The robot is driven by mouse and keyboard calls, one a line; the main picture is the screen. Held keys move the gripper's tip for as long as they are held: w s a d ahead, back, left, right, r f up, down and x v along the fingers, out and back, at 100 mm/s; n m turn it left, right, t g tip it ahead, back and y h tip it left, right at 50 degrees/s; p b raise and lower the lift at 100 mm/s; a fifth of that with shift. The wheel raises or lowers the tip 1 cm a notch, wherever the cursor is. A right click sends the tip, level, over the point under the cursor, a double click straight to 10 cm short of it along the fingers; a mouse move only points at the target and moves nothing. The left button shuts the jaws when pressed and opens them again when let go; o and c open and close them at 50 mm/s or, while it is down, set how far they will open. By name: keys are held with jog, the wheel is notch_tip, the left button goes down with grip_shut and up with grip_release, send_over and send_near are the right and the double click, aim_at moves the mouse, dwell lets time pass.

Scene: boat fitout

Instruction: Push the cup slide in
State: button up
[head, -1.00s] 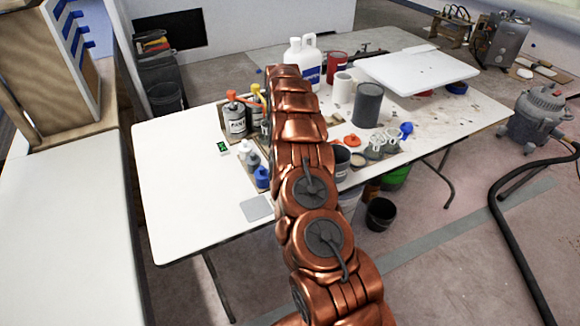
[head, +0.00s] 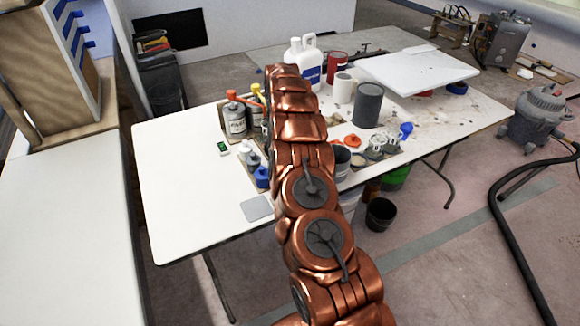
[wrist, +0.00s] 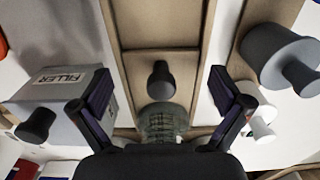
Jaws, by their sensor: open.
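My gripper (wrist: 162,100) is open in the wrist view, one dark finger on each side and nothing held between them. A wood-framed channel (wrist: 160,35) runs up the middle, with a dark round knob (wrist: 160,80) inside it between the fingers. A clear greenish ribbed cup (wrist: 160,122) sits just below the knob, its lower part hidden by my gripper body. I cannot tell for sure which part is the cup slide. In the head view my arm hides the gripper and this spot.
A grey FILLER container (wrist: 65,95) is beside the left finger. A grey knobbed container (wrist: 275,58) and a small white one (wrist: 262,122) are on the right. The white table (head: 180,190) has bare room at its left; a white jug (head: 303,60) stands behind my arm.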

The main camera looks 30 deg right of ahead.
jog(key=shift+r, duration=3.4)
jog(key=shift+r, duration=0.1)
jog(key=s+a+r+n+y, duration=0.1)
jog(key=s+a+r+n, duration=0.1)
jog(key=s+a+r, duration=1.5)
jog(key=s+a+f, duration=0.1)
jog(key=s+a, duration=0.1)
jog(key=s, duration=0.9)
jog(key=s+a+f+g, duration=0.1)
jog(key=s+a, duration=0.2)
jog(key=s, duration=0.8)
jog(key=s+a+f+m+h, duration=0.1)
jog(key=s+a, duration=0.2)
jog(key=s, duration=0.8)
jog(key=shift+s+g, duration=0.25)
jog(key=shift+g, duration=0.15)
